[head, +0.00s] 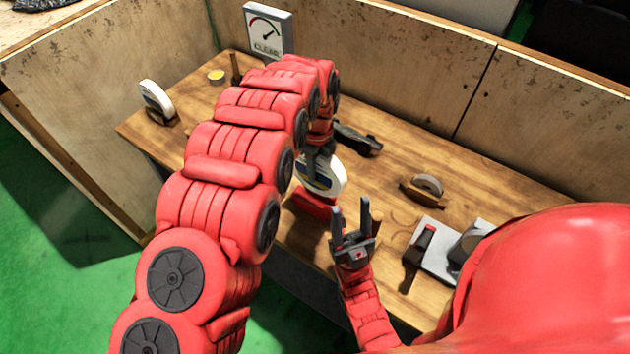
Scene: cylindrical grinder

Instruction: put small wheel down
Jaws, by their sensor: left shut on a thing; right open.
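My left gripper (318,158) points down near the middle of the bench and is shut on a white wheel (329,176) with a dark and yellow label. The wheel stands on edge, just above or touching a red block (312,204); I cannot tell which. My arm hides part of the wheel. My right gripper (351,219) is open and empty, fingers upward, just in front of and right of the wheel. A grey wheel (429,184) sits upright in a wooden holder (421,196) to the right. Another white wheel (155,97) stands in a holder at the far left.
The wooden bench (390,190) has low plywood walls (400,70) behind. A gauge sign (268,32) stands at the back. A dark tool (358,139) lies behind the held wheel. A dark-handled tool (418,256) and a grey plate (440,262) are at right.

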